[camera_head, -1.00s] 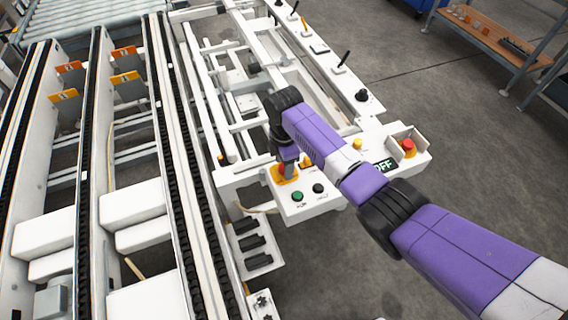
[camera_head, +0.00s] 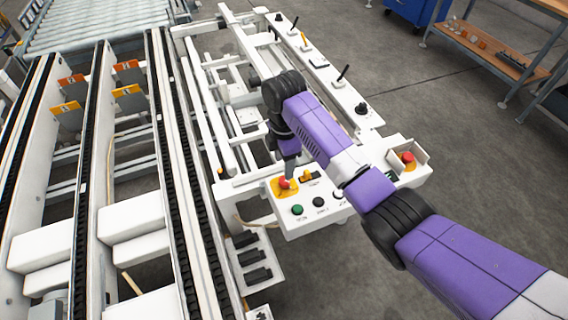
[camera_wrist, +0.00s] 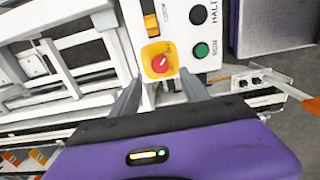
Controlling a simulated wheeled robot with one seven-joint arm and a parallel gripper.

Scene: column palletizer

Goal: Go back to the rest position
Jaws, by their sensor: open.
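My gripper (camera_head: 290,165) points down just behind the red stop button (camera_head: 284,183) on its yellow plate, at the near end of the white control panel (camera_head: 316,217). In the wrist view, the two grey fingers of my gripper (camera_wrist: 160,86) stand apart with nothing between them. The red button (camera_wrist: 160,64) shows just beyond the fingertips, clear of them. My purple arm crosses the panel from the lower right and hides part of it.
A green button (camera_head: 297,210) and a black button (camera_head: 319,202) sit beside the red one. A second red button (camera_head: 407,158) is in a box at right. Chain conveyor rails (camera_head: 168,150) run along the left. Open floor (camera_head: 470,150) lies right, before a wooden-shelved bench (camera_head: 490,45).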

